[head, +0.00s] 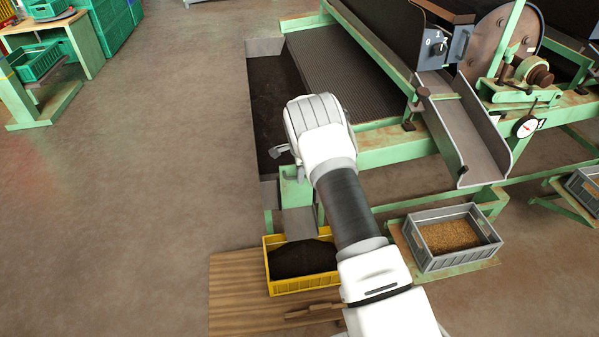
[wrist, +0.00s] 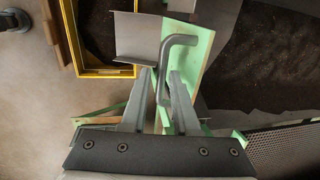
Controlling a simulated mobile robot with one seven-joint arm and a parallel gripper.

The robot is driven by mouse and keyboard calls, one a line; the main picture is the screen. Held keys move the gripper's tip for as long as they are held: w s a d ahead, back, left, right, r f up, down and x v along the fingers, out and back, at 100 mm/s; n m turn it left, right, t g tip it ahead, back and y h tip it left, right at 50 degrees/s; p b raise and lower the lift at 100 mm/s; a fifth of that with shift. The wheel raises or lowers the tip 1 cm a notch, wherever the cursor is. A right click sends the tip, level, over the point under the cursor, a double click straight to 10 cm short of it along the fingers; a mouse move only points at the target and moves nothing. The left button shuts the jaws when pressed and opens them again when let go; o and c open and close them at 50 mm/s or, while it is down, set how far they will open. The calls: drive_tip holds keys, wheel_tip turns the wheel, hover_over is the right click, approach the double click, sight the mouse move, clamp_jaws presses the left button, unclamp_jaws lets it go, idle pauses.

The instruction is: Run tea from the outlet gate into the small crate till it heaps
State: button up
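The small yellow crate (head: 303,286) stands below the outlet, with dark tea (head: 302,258) in it. The crate's rim also shows at the upper left of the wrist view (wrist: 108,73). A grey metal spout (head: 299,223) reaches over the crate's back edge; it shows in the wrist view too (wrist: 137,38). A grey bent handle (wrist: 181,39) stands by the green outlet post (wrist: 200,50). My gripper (wrist: 162,72) is open, its two fingers on either side of the handle's rod. Whether they touch it I cannot tell. The gate plate is not clearly visible.
A trough of dark tea (head: 265,105) lies behind the outlet. A grey crate (head: 455,262) with brown tea stands right, under a metal chute (head: 465,135). The yellow crate rests on a wooden board (head: 235,290). Open floor lies left.

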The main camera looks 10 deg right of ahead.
drive_tip(key=shift+o, duration=0.9)
drive_tip(key=shift+r, duration=0.1)
drive_tip(key=shift+w+r, duration=0.1)
drive_tip(key=shift+r, duration=0.2)
drive_tip(key=s+r+p, duration=0.3)
drive_tip(key=r+p, duration=0.2)
drive_tip(key=r, duration=1.1)
drive_tip(key=shift+r+p, duration=0.3)
drive_tip(key=shift+p, duration=0.1)
drive_tip(key=shift+s, duration=0.1)
